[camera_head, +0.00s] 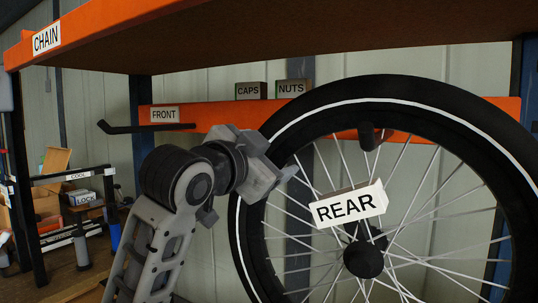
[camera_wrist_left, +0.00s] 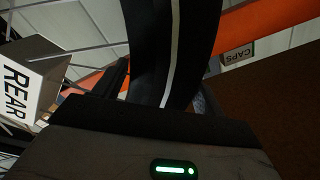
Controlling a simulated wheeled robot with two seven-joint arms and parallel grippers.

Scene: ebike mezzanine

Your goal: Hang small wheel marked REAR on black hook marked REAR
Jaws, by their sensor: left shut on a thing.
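The wheel (camera_head: 265,150) has a black tyre with a white stripe, thin spokes and a white tag reading REAR (camera_head: 347,205) near its hub. It hangs upright in front of the orange rail. My left gripper (camera_head: 275,170) is shut on its upper left rim; the tyre (camera_wrist_left: 165,50) also runs between the fingers in the left wrist view. A black hook end (camera_head: 372,136) shows inside the wheel, just below the top of the rim. I cannot tell whether it passes between the spokes or is behind them. No label for this hook is visible. My right gripper is out of view.
A black hook (camera_head: 145,127) under a FRONT label (camera_head: 165,115) sticks out at left on the orange rail (camera_head: 205,112). Boxes marked CAPS (camera_head: 250,91) and NUTS (camera_head: 294,88) stand above the rail. An orange-edged shelf marked CHAIN (camera_head: 46,38) overhangs the top.

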